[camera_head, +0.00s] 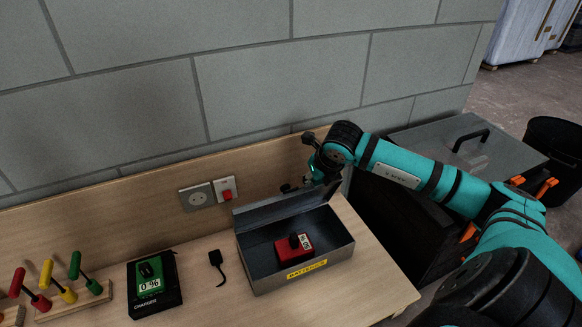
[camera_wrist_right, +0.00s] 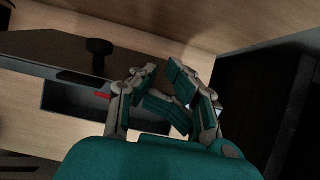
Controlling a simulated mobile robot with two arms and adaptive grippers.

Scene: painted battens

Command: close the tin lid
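The grey metal tin (camera_head: 262,270) stands on the wooden bench, with a yellow label on its front. Its lid (camera_head: 283,206) is open, standing up at the back edge and leaning back. A red battery block (camera_head: 294,249) with a black knob lies inside the tin. My right gripper (camera_head: 318,180) is at the upper right corner of the lid, close to it; I cannot tell if they touch. In the right wrist view its curled fingers (camera_wrist_right: 162,68) hold nothing visible, with a narrow gap between the tips. The lid (camera_wrist_right: 45,52) shows there with a black knob (camera_wrist_right: 100,50). My left gripper is out of view.
A charger (camera_head: 155,284) with a green block, a small black plug (camera_head: 217,265) and a rack (camera_head: 75,303) with coloured handles stand to the left. A socket (camera_head: 197,196) and red switch are on the back panel. A dark cabinet (camera_head: 400,215) stands to the right.

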